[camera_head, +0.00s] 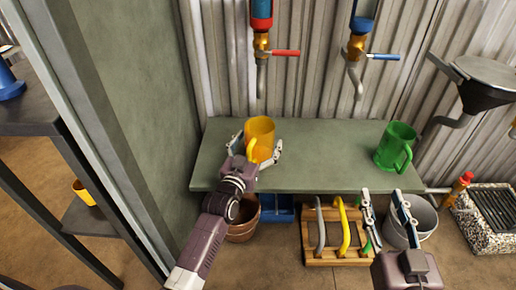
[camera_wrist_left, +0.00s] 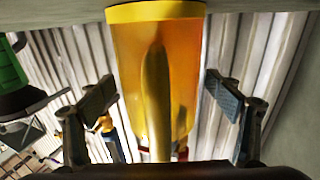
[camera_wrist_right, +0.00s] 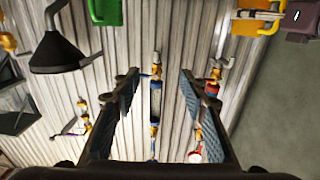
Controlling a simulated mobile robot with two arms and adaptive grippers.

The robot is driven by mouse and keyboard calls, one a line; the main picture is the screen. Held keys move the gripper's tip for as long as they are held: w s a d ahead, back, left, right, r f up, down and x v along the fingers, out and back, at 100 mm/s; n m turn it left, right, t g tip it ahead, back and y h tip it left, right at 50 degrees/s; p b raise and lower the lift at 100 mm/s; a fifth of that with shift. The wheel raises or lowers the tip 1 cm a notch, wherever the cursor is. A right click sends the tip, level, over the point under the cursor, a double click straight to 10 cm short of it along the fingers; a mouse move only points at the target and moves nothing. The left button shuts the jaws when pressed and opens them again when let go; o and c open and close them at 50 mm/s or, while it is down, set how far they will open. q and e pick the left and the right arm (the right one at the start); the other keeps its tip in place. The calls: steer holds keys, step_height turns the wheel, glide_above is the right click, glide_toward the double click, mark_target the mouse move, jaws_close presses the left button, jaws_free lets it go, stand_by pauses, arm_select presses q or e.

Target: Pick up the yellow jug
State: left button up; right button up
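The yellow jug (camera_head: 262,132) stands upright on the left part of the green shelf (camera_head: 325,150), its handle facing my left arm. My left gripper (camera_head: 256,147) is open, with one finger on each side of the jug. In the left wrist view the jug (camera_wrist_left: 158,75) is between the two fingers (camera_wrist_left: 165,108), with visible gaps on both sides. The jug also shows at the top of the right wrist view (camera_wrist_right: 250,22). My right gripper (camera_head: 384,205) is open and empty in front of the shelf's right part, below the green jug; its spread fingers show in the right wrist view (camera_wrist_right: 157,95).
A green jug (camera_head: 394,147) stands on the shelf's right part. Taps with a red lever (camera_head: 286,53) and a blue lever (camera_head: 383,57) hang on the wall above. A wooden rack (camera_head: 335,247), a bucket (camera_head: 424,222) and a brown pot (camera_head: 243,228) are below. The shelf's middle is clear.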

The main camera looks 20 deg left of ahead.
arm_select(q)
steer(key=c, duration=1.4)
steer(key=shift+r, duration=0.1)
